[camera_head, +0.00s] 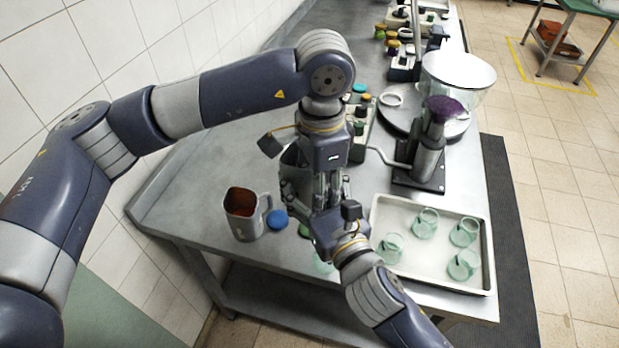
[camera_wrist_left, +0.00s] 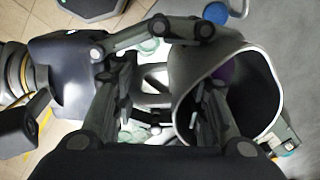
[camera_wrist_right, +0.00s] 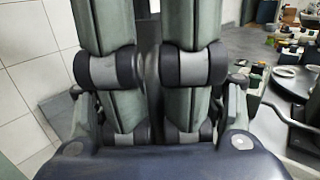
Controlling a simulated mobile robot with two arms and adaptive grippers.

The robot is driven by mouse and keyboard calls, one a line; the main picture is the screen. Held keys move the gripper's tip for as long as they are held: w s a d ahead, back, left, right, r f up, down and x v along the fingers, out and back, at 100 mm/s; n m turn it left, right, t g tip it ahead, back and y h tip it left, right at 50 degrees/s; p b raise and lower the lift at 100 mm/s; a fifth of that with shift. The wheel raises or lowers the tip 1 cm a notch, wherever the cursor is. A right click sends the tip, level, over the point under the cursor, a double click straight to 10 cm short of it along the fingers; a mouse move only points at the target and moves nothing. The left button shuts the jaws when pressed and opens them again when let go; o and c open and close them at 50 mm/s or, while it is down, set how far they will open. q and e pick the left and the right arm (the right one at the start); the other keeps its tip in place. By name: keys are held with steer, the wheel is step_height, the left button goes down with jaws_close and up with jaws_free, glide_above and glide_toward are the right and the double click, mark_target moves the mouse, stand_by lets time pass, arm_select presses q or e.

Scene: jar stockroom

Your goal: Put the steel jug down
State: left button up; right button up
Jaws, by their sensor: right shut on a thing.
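The steel jug (camera_head: 292,166) stands upright at the middle of the bench, partly hidden by my grippers; I cannot tell whether its base touches the bench. Its open mouth (camera_wrist_left: 262,82) and handle (camera_wrist_left: 152,82) show in the left wrist view. My right gripper (camera_head: 317,196) is shut on the jug at its handle side; in the right wrist view its fingers (camera_wrist_right: 155,40) lie close together with a dark strip between them. My left gripper (camera_head: 328,184) comes down from above with its fingers (camera_wrist_left: 165,112) apart, one across the jug's mouth, the other beyond the handle.
A pale tray (camera_head: 432,277) with several glass jars lies to the right. A lever press (camera_head: 425,163) and bowl (camera_head: 458,75) stand behind it. The wall borders the left.

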arm_select(q)
steer(key=shift+o, duration=0.6)
steer(key=shift+s+d, duration=0.15)
steer(key=shift+d, duration=0.15)
arm_select(e)
steer(key=shift+s+a, duration=0.1)
steer(key=shift+a, duration=0.05)
steer(key=shift+c, duration=0.8)
